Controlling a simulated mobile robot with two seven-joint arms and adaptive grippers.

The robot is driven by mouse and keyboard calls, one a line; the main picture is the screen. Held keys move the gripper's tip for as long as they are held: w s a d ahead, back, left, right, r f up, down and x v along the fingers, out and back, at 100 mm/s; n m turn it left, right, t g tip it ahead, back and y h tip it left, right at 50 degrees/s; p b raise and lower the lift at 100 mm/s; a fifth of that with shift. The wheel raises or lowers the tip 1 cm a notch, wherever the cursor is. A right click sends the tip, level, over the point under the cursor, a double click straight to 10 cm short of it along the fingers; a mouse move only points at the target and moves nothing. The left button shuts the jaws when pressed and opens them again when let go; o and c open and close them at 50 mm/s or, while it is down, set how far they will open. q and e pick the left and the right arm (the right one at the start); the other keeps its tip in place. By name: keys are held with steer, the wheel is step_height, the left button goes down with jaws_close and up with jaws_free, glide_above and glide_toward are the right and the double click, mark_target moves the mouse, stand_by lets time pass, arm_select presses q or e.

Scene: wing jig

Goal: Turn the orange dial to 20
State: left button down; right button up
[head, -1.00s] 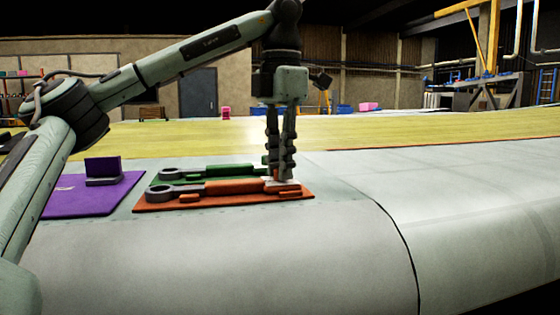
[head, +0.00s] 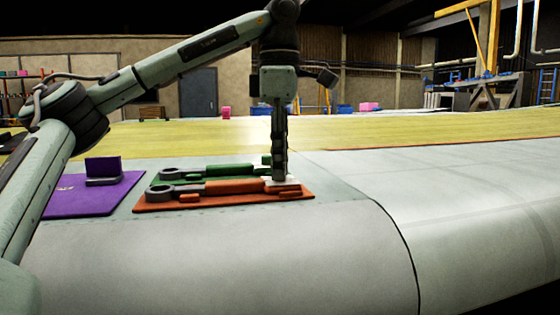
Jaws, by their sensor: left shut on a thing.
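An orange wrench-like tool (head: 235,187) with a grey ring end lies on an orange mat (head: 160,207), on the grey wing panel. My left gripper (head: 279,178) points straight down at the tool's right end. Its fingers are seen edge-on, one behind the other, and are shut on the orange dial there. The fingers hide most of the dial, and no numbers on it can be read. A pale grey part (head: 290,183) shows beside the fingertips. My right gripper is not in view.
A similar green tool (head: 228,170) lies just behind the orange one. A purple mat (head: 115,198) with an upright purple block (head: 103,168) lies to the left. The wing surface (head: 440,180) to the right is clear, with a yellow-green strip behind.

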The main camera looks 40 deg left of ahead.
arm_select(q)
steer(key=shift+m, duration=1.9)
steer(key=c, duration=1.4)
jaws_free()
step_height(320, 180, up, 12)
steer(key=shift+s+r, duration=0.1)
steer(key=shift+s, duration=0.05)
